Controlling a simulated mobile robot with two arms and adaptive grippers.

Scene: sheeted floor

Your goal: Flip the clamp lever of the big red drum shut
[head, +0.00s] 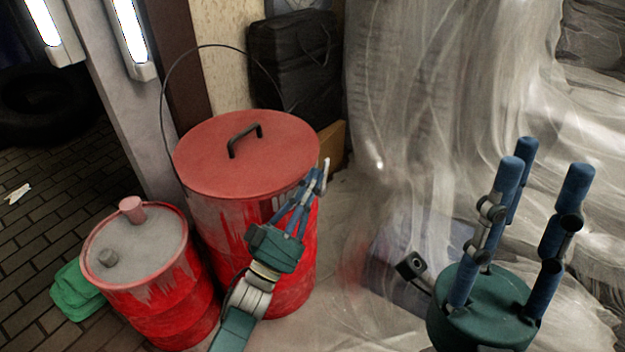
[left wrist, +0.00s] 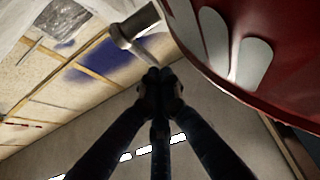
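The big red drum (head: 258,235) stands upright with its red lid (head: 215,160) and black lid handle on top. Its clamp lever (head: 326,172) shows as a small pale piece sticking out at the right of the rim. In the left wrist view the lever (left wrist: 137,27) is a grey metal piece beside the red drum (left wrist: 215,60). My left gripper (head: 312,182) is at the rim by the lever. Its fingertips (left wrist: 158,78) are together, just below the lever's end; I cannot tell whether they touch it. My right gripper (head: 540,155) is open and empty, fingers up, well right of the drum.
A smaller red drum (head: 180,300) with a grey top stands at the left front, with a green cloth (head: 78,298) beside it. A black case (head: 293,60) stands behind the big drum. Translucent sheeting (head: 420,120) covers the right side. A thin black hoop rises over the big drum.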

